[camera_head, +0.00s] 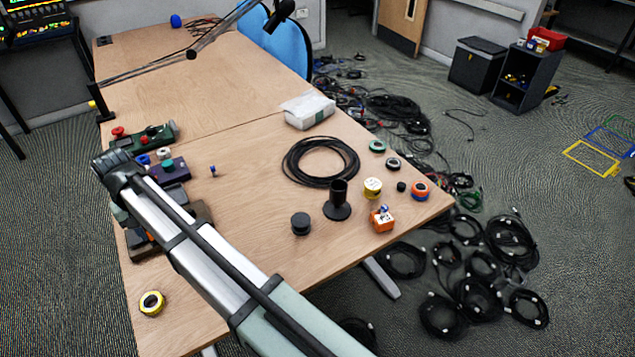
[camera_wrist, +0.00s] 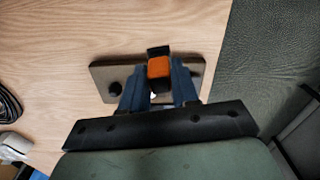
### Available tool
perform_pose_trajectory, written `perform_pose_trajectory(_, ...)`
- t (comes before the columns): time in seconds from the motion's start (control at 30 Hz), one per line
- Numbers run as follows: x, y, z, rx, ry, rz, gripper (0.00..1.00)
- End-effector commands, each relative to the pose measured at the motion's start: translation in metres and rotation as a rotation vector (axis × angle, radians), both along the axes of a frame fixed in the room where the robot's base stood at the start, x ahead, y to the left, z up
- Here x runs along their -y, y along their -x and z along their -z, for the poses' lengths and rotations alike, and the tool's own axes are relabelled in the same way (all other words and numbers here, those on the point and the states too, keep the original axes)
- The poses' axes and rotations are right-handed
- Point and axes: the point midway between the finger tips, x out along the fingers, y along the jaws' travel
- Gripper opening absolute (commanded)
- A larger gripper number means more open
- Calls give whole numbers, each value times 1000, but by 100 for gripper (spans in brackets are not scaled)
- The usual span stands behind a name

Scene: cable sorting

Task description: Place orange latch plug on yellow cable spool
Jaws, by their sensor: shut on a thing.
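The orange latch plug (camera_wrist: 159,68) is between the two blue-grey fingers of my gripper (camera_wrist: 160,82) in the wrist view, with a black part at its far end. A brown board (camera_wrist: 104,76) with dark knobs lies behind the plug; I cannot tell whether the plug touches it. In the head view my arm hides the gripper and plug. A yellow ring-shaped spool (camera_head: 152,303) with a dark centre lies alone at the table's near left corner. A yellow and white cylinder (camera_head: 372,187) stands at the right side of the table.
A black cable coil (camera_head: 320,161), a black stand (camera_head: 338,203), a black cylinder (camera_head: 300,223), an orange block (camera_head: 381,219) and an orange-blue spool (camera_head: 419,190) occupy the right side. Boards with knobs (camera_head: 142,139) line the left edge. A white box (camera_head: 307,110) stands farther back.

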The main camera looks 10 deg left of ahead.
Motion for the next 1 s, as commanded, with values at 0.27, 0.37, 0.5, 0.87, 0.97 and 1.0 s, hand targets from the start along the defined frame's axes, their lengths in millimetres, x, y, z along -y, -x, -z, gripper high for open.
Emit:
perform_pose_trajectory(0.27, 40, -74, -2, 0, 0, 109, 0)
perform_pose_trajectory(0.37, 60, -105, -3, 0, 0, 157, 0)
perform_pose_trajectory(0.5, 91, -147, -6, -1, -1, 225, 0)
perform_pose_trajectory(0.87, 183, -244, -14, -1, -1, 397, 0)
perform_pose_trajectory(0.97, 211, -268, -16, -1, -1, 446, 0)
perform_pose_trajectory(1.0, 222, -277, -17, -1, -1, 464, 0)
